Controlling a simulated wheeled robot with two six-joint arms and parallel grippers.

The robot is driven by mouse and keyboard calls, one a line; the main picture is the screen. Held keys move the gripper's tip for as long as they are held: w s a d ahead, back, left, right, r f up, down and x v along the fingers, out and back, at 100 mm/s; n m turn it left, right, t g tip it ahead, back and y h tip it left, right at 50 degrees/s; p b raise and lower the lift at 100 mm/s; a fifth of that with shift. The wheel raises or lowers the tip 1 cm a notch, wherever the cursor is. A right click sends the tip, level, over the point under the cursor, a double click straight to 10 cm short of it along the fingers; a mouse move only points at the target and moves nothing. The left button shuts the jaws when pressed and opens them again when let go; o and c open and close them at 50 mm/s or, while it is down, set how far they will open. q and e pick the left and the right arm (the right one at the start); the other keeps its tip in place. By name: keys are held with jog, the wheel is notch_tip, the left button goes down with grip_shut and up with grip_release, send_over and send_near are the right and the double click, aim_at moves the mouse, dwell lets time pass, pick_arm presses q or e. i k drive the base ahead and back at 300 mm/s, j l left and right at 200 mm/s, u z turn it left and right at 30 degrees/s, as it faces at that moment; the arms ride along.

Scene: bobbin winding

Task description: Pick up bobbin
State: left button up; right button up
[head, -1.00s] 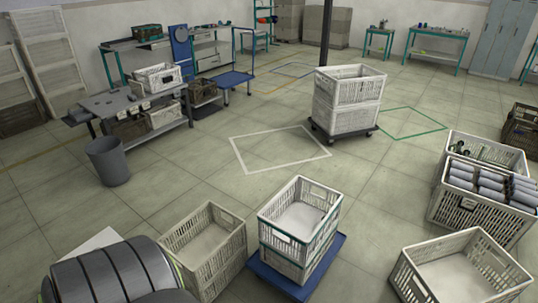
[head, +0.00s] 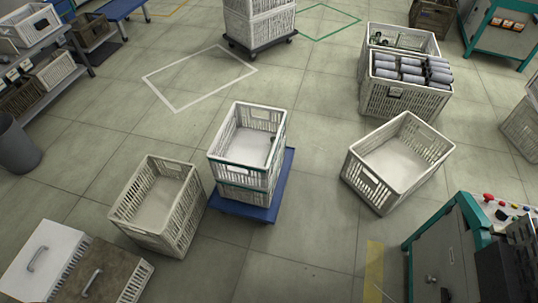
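Several grey bobbins (head: 411,66) lie in rows at the top of a white slatted crate (head: 398,102) in the upper right of the head view. Another white crate (head: 418,42) stands just behind it, with a few dark and greenish items inside that are too small to make out. Neither of my grippers shows in the head view.
An empty white crate (head: 405,158) stands right of centre. Stacked white crates (head: 238,172) stand on a blue dolly (head: 275,203), with another crate (head: 150,235) to their left. A teal machine (head: 435,255) is lower right. Floor between is clear.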

aim_at(272, 139)
jog(key=u, duration=1.2)
jog(key=i+l+u, duration=0.1)
jog(key=l+u, duration=0.75)
jog(key=l, duration=0.2)
jog(key=k+l+u, duration=0.1)
jog(key=l+u, duration=0.3)
jog(key=k+l+u, duration=0.2)
jog(key=l+u, duration=0.2)
jog(key=l, duration=0.2)
jog(key=k+l, duration=0.15)
jog(key=l, duration=0.2)
jog(key=k+l, duration=0.1)
jog(key=l, duration=0.3)
jog(key=k+l+u, duration=0.1)
jog(key=l, duration=0.25)
jog(key=k+l, duration=0.2)
jog(key=l, duration=0.2)
